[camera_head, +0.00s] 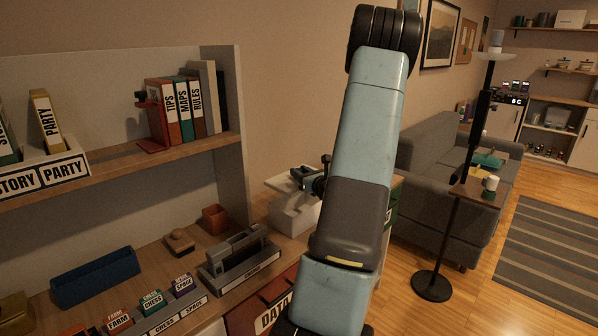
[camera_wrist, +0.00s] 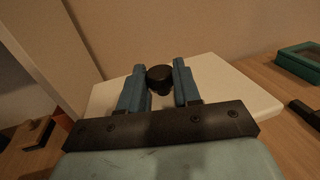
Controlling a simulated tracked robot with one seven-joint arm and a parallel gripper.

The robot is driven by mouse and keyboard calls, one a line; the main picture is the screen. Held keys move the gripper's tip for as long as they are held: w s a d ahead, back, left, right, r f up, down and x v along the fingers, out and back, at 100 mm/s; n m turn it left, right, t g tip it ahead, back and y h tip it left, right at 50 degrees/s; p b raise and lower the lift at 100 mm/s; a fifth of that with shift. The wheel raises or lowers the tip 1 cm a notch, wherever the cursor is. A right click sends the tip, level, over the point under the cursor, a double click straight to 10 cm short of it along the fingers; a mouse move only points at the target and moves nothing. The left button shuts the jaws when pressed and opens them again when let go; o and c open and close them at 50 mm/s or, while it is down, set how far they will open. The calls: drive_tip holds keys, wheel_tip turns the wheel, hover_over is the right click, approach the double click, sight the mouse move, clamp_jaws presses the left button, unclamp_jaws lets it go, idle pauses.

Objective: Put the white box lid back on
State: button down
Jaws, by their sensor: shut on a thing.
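The white box lid (camera_wrist: 225,92) fills the middle of the wrist view as a pale slab with a round dark knob (camera_wrist: 159,76). My gripper (camera_wrist: 160,80) has its two blue fingers on either side of the knob and is shut on it. In the head view the lid (camera_head: 279,184) shows at the white box (camera_head: 292,216), near the right end of the wooden counter. My arm hides their right side. I cannot tell whether the lid rests on the box or is just above it. My gripper (camera_head: 318,180) is partly hidden there too.
A green-rimmed tray (camera_wrist: 301,60) lies right of the lid.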

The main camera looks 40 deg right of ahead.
wheel_tip(320, 180, down, 6)
idle(0.7)
drive_tip(key=shift+s+f, duration=0.15)
drive_tip(key=shift+f, duration=0.45)
idle(1.5)
drive_tip(key=c, duration=0.7)
unclamp_jaws()
drive_tip(key=shift+s, duration=0.1)
drive_tip(key=s, duration=0.4)
drive_tip(key=s+a, duration=0.1)
drive_tip(key=s, duration=0.4)
drive_tip(key=s+a, duration=0.1)
drive_tip(key=s, duration=0.3)
drive_tip(key=shift+s, duration=0.25)
